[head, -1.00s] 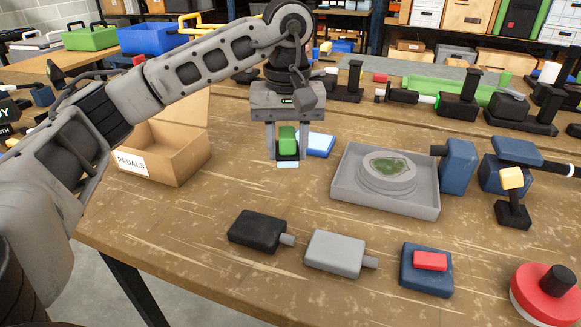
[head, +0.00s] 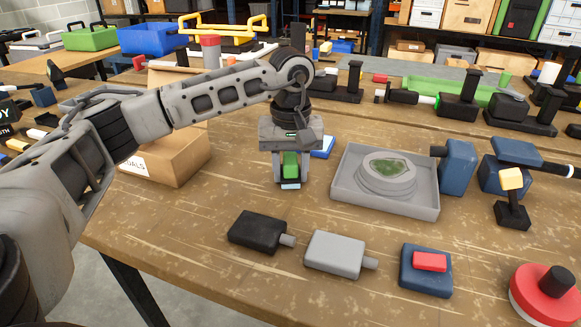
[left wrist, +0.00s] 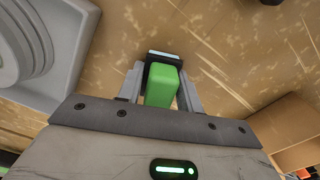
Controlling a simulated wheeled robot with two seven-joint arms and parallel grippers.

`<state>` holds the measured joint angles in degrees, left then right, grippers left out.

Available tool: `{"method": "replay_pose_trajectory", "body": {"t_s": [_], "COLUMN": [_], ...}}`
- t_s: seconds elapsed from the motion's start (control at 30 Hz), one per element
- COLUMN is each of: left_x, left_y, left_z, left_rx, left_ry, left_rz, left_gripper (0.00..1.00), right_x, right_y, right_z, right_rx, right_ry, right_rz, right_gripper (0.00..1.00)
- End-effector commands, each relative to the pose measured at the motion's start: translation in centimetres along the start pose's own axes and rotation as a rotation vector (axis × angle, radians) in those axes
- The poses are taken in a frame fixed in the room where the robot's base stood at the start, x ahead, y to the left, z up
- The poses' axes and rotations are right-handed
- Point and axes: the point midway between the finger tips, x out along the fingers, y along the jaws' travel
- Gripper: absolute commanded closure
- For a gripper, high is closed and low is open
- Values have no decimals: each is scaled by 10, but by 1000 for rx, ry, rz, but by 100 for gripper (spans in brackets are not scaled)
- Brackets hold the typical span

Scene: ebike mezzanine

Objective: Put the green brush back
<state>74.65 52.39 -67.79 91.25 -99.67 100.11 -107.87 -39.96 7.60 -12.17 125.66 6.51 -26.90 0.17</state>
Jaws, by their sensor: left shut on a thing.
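My left gripper (head: 291,176) is shut on the green brush (head: 291,164) and points down at the wooden workbench. The brush has a green body, a black band and a pale blue end facing down. In the left wrist view the green brush (left wrist: 162,86) sits between the two grey fingers of the left gripper (left wrist: 163,88). The pale end is close to the bench top; I cannot tell whether it touches. My right gripper is not in view.
A cardboard box (head: 178,158) labelled pedals stands left of the gripper. A grey tray (head: 386,205) with a round dish is to the right. A blue and white block (head: 323,146) lies just behind. Black, grey and blue blocks lie in front, with bare bench between.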

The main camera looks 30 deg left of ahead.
Motion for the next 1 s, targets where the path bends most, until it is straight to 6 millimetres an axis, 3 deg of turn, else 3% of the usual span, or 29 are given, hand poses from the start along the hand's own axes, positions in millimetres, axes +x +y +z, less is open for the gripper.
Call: {"method": "replay_pose_trajectory", "body": {"t_s": [0.03, 0.1, 0.5, 1.0], "left_x": [2, 1, -7, -104], "left_y": [0, 0, 0, 1], "left_z": [0, 0, 0, 0], "left_rx": [0, 0, 0, 1], "left_ry": [0, 0, 1, 2], "left_rz": [0, 0, 2, 3], "left_gripper": [61, 42, 42, 42], "right_x": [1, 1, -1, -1], "right_y": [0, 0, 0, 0], "right_z": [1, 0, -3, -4], "right_rx": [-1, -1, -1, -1], "right_ry": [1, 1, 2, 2], "right_rz": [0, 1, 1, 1], "right_gripper": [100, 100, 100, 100]}}
